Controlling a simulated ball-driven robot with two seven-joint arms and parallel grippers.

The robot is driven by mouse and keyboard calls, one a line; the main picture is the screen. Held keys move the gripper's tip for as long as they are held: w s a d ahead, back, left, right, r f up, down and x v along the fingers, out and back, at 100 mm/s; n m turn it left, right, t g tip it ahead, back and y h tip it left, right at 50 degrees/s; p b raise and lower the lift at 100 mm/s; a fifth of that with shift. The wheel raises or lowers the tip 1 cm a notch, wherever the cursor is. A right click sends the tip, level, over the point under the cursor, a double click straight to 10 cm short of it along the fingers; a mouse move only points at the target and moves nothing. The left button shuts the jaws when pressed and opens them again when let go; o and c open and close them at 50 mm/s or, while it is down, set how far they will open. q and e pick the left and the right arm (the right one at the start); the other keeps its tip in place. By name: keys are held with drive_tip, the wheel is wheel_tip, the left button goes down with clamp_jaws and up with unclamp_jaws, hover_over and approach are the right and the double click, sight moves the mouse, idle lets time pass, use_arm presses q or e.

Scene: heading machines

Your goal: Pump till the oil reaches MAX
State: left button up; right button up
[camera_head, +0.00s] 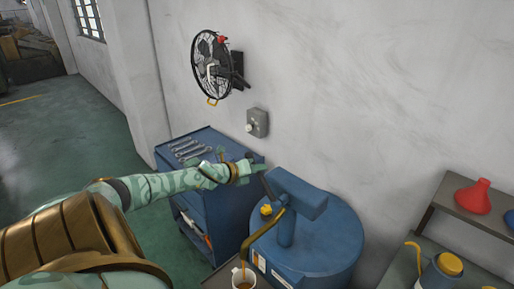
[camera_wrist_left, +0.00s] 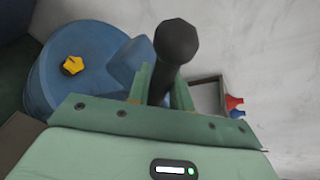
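A blue oil drum (camera_head: 325,245) stands by the wall with a blue pump (camera_head: 298,195) on top. A bronze spout (camera_head: 262,236) curves from the pump down to a pale jug (camera_head: 236,284) at the bottom edge. My left gripper (camera_head: 252,170) is at the pump's lever. In the left wrist view, the dark pump handle (camera_wrist_left: 176,45) stands between my green fingers (camera_wrist_left: 163,92), which close around it. My right gripper is not in view.
A blue tool cabinet (camera_head: 222,205) with several wrenches on top stands left of the drum. A caged fan (camera_head: 211,67) and a grey switch box (camera_head: 258,123) are on the wall. A shelf (camera_head: 460,215) with a red funnel (camera_head: 474,197) and a blue oil can (camera_head: 438,275) is at right.

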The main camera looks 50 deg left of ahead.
use_arm(q)
drive_tip(key=shift+o, duration=1.4)
drive_tip(key=shift+s, duration=0.45)
drive_tip(key=p+v, duration=0.2)
drive_tip(key=v, duration=1.3)
drive_tip(key=shift+s+r+p, duration=0.15)
drive_tip(key=shift+r+p, duration=0.1)
drive_tip(key=shift+p, duration=0.15)
